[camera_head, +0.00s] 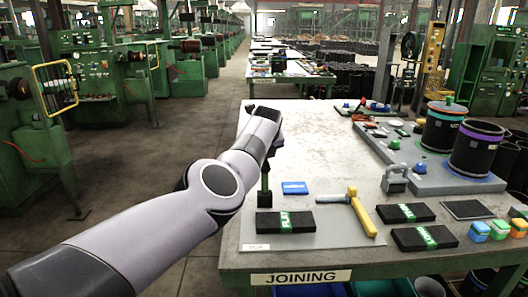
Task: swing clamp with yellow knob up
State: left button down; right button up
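My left arm reaches in from the lower left over the near left part of the table (310,125). Its dark end, where my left gripper (265,113) is, lies over the table's left edge. The fingers are too small and hidden to read. I cannot make out a clamp with a yellow knob. My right gripper is not in view.
A yellow-handled hammer (362,212), a blue box (294,188) and black sleeve packs (285,222) lie near the front. A grey padlock-shaped block (396,180) and two dark drums (476,150) stand at right. The middle back of the table is clear.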

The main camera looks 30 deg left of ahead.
pick_arm(q)
jog(key=shift+w+d+f, duration=0.1)
dwell(0.4)
jog(key=c, duration=1)
grip_release()
jog(key=shift+o, duration=1.2)
jog(key=shift+w+f, duration=0.1)
jog(key=shift+r, duration=0.2)
jog(key=shift+v, duration=1)
jog(key=shift+b+v, duration=0.3)
jog(key=shift+v, duration=2.15)
jog(key=shift+f, duration=0.1)
